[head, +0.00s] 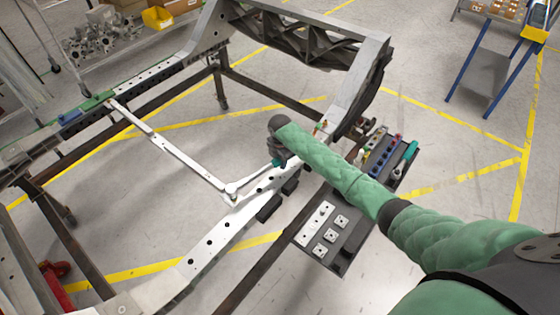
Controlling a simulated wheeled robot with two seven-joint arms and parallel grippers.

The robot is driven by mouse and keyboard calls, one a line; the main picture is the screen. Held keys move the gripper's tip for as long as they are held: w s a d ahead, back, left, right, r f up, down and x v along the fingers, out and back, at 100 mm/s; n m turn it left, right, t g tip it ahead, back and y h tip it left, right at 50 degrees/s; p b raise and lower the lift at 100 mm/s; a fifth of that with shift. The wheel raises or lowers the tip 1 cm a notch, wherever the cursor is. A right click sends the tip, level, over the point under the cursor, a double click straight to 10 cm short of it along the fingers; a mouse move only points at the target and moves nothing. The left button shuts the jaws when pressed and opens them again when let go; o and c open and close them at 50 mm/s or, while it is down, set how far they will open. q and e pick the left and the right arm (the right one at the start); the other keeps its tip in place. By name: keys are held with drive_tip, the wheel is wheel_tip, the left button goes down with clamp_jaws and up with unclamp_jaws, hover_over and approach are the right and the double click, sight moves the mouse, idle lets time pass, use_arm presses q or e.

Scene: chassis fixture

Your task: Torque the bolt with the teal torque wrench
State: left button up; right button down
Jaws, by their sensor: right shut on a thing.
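My right arm comes in from the right in a green sleeve. Its dark gripper (279,158) is above the chassis rail and shut on the teal torque wrench (276,163). Only a bit of the teal grip shows beneath the gripper. A thin light shaft appears to run from it down-left to the joint (232,189) where the white crossbar meets the rail. The bolt cannot be made out clearly there, and I cannot tell whether the wrench head is seated on it. My left gripper is not in view.
The white chassis frame (215,243) rests on dark stands. A dark tray (343,262) beside the rail holds plates, sockets and another teal-handled tool (410,151). A shelf with metal parts and a yellow bin (157,18) stands at upper left. A blue-legged stand is at upper right.

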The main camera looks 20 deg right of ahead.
drive_tip(key=shift+r+p, duration=0.55)
drive_tip(key=shift+r, duration=0.25)
idle(0.4)
